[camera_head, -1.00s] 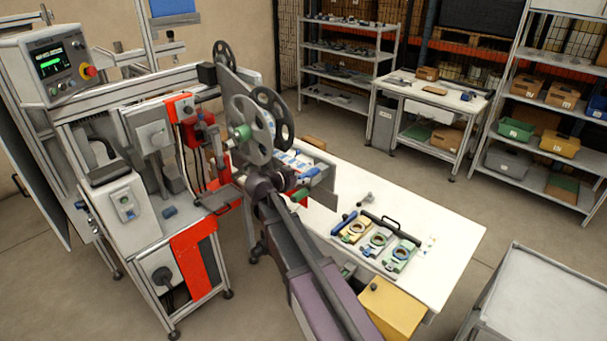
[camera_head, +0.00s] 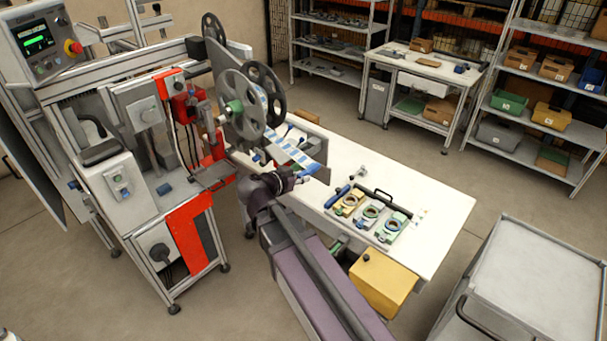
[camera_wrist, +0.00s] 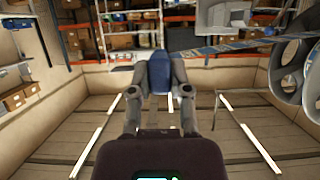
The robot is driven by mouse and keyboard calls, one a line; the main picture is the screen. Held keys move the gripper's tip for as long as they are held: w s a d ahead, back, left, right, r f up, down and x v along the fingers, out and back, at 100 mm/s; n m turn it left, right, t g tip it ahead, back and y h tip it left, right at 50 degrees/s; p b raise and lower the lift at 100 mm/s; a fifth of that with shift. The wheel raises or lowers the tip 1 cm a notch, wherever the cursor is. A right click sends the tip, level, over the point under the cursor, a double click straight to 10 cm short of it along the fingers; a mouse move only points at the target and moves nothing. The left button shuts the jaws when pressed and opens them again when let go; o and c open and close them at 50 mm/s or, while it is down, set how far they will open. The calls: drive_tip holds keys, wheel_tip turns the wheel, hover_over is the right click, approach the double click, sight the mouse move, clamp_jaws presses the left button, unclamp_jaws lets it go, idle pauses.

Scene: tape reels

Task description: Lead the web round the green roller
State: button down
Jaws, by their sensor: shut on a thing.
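My gripper (camera_head: 303,176) is out in front of the machine's reels, above the near end of the white table. In the wrist view, its fingers (camera_wrist: 160,72) are shut on a blue end piece (camera_wrist: 158,64). The blue-and-white web (camera_head: 287,152) slants down from the reels to my gripper. In the wrist view the web (camera_wrist: 240,45) runs from the grey reel (camera_wrist: 294,60) at right toward the fingers. The large grey reel (camera_head: 239,106) has a green hub. I cannot clearly make out the green roller; my gripper or the web may hide it.
The white table (camera_head: 440,200) carries a tray with yellow, grey and green fixtures (camera_head: 370,213) and a blue-handled tool (camera_head: 337,196). A yellow box (camera_head: 383,287) is beside my arm. A grey cart (camera_head: 530,260) stands at right. Floor between table and cart is clear.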

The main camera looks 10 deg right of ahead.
drive_tip(key=shift+w, duration=0.2)
idle(0.5)
drive_tip(key=w+f+b, duration=0.1)
drive_tip(key=w, duration=1.4)
drive_tip(key=shift+w+d, duration=0.25)
drive_tip(key=shift+d, duration=0.2)
idle(1.9)
idle(0.4)
drive_tip(key=shift+s, duration=0.1)
